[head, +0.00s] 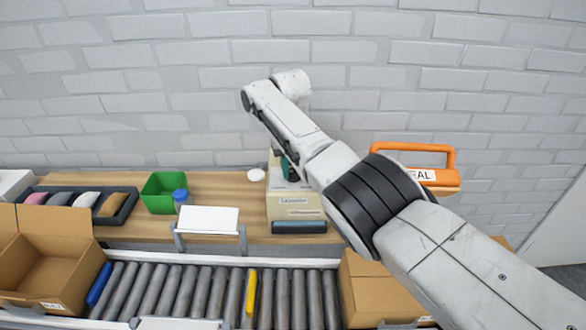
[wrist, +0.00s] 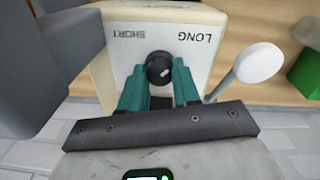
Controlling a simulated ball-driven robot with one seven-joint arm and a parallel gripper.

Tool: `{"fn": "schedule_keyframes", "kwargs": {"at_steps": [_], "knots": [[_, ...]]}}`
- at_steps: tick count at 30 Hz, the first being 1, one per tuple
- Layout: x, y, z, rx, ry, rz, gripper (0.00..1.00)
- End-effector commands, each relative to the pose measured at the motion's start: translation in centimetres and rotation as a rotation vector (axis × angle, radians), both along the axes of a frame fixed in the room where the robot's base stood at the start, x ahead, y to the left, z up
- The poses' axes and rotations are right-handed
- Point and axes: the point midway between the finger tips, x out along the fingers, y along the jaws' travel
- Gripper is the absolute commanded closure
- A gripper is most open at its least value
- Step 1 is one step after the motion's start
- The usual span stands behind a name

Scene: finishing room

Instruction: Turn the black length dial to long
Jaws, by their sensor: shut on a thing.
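The black length dial (wrist: 158,70) is on the cream face of a box-shaped machine (wrist: 111,63). The labels SHORT and LONG appear upside down above the dial in the wrist view, SHORT at left and LONG at right. A short white mark on the dial slants up and right, roughly toward the LONG side. My gripper (wrist: 158,80) has its teal fingers shut on the dial, one on each side. In the head view the machine (head: 283,208) stands on the wooden bench, and my arm hides the dial and most of the gripper.
A white round disc on a stalk (wrist: 260,61) stands close right of my gripper in the wrist view. A green bin (head: 160,195) and blue-capped bottle (head: 181,197) are left on the bench. A roller conveyor (head: 205,295) runs in front, with cardboard boxes. An orange-handled case (head: 440,178) is right.

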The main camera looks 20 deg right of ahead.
Motion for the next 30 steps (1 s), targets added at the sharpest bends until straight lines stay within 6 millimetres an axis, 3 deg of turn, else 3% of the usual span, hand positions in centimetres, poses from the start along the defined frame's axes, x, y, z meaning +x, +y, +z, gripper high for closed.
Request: {"fn": "schedule_keyframes", "kwargs": {"at_steps": [21,22,30], "knots": [[0.18,0.03,0.30,-0.001,-0.008,-0.076,0.99],[0.18,0.02,0.31,-0.001,-0.008,-0.076,0.68],[0.10,0.02,0.17,0.000,-0.004,-0.076,0.43]]}}
